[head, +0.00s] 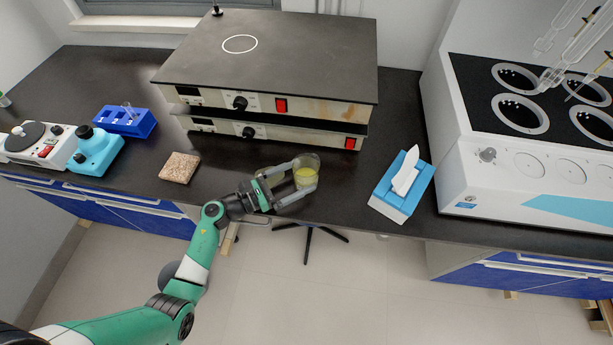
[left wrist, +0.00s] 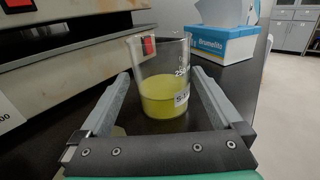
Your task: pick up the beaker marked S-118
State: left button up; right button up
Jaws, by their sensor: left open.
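A clear glass beaker (head: 306,172) with yellow liquid stands upright on the black bench, in front of the stacked hotplates. In the left wrist view the beaker (left wrist: 162,85) carries a white label at its right edge; only the start of the marking, like "S-1", can be read. My left gripper (head: 303,176) is open, with one finger on each side of the beaker. In the left wrist view the fingers (left wrist: 162,92) flank it, with a gap visible near the left finger; contact on the right cannot be told. My right gripper is not in view.
Stacked hotplates (head: 265,60) stand close behind the beaker. A blue tissue box (head: 397,203) is to the right, and a brown square pad (head: 180,167) lies to the left. A white multi-well unit (head: 500,180) stands far right. The bench's front edge is near the gripper.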

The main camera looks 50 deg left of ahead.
aim_at(317, 165)
pick_arm(q)
jog(key=b+x, duration=0.1)
jog(key=x, duration=0.3)
jog(key=shift+w+d+f+b, duration=0.1)
jog(key=shift+w+d+b, duration=0.15)
jog(key=shift+w+b, duration=0.05)
jog(key=shift+w+d, duration=0.1)
jog(key=shift+w, duration=0.3)
jog(key=c, duration=1.4)
jog(key=shift+s, duration=0.1)
jog(key=shift+r, duration=0.3)
jog(key=shift+r+p, duration=0.85)
jog(key=shift+s+d+r+p, duration=1.4)
jog(key=shift+s+r+p, duration=0.25)
jog(key=shift+s+r, duration=0.2)
jog(key=shift+s+d+r+p, duration=1.35)
jog(key=shift+s+r+p, duration=0.25)
jog(key=shift+s+r, duration=0.25)
jog(key=shift+s+d+r+p, duration=1.4)
jog(key=shift+s+r+p, duration=0.3)
jog(key=shift+s, duration=0.2)
